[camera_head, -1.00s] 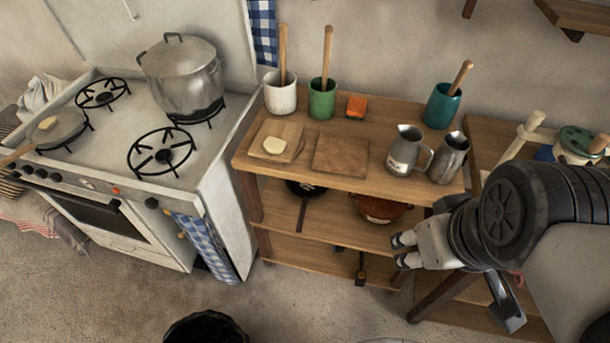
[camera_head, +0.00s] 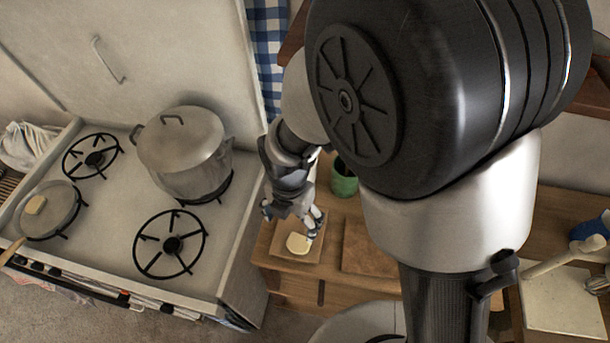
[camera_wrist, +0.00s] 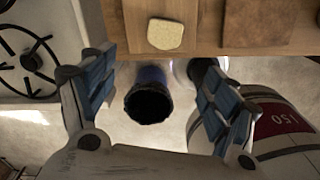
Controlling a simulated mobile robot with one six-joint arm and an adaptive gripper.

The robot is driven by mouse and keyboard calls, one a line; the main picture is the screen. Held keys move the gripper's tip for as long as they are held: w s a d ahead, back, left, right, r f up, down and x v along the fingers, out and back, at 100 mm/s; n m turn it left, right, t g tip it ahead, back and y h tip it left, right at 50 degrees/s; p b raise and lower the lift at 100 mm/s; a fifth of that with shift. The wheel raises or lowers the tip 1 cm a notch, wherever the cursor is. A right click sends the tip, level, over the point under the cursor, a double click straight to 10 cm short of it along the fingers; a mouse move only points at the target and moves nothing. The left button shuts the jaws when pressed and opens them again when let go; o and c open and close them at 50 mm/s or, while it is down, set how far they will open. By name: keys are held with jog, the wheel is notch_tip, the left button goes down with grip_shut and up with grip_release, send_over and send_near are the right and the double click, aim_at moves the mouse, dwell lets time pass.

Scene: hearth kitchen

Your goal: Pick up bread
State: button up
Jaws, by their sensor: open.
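A pale slice of bread (camera_head: 298,243) lies flat on a small wooden board (camera_head: 283,252) at the left end of the wooden shelf table. In the wrist view the bread (camera_wrist: 165,34) shows whole near the top, on its board (camera_wrist: 135,30). My gripper (camera_head: 292,216) is open and empty, above the board, with a fingertip overlapping the bread's edge in the head view. In the wrist view the two fingers of my gripper (camera_wrist: 155,88) are spread wide, and the bread lies beyond their tips. Touch between them cannot be seen.
A second wooden board (camera_head: 368,248) lies just right of the bread's board. A green cup (camera_head: 344,180) stands behind. The stove (camera_head: 110,235) is at the left, with a large pot (camera_head: 183,150) and a pan (camera_head: 60,212) holding a pale piece. My arm hides much of the table.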

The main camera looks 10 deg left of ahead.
jog(key=b, duration=0.2)
send_over(297, 245)
jog(key=f, duration=0.9)
jog(key=shift+w+a+f, duration=0.1)
jog(key=shift+a+f, duration=0.25)
jog(key=f, duration=0.1)
jog(key=f+b, duration=0.1)
jog(key=f, duration=0.3)
jog(key=shift+d, duration=0.35)
jog(key=c, duration=0.9)
jog(key=shift+r, duration=0.15)
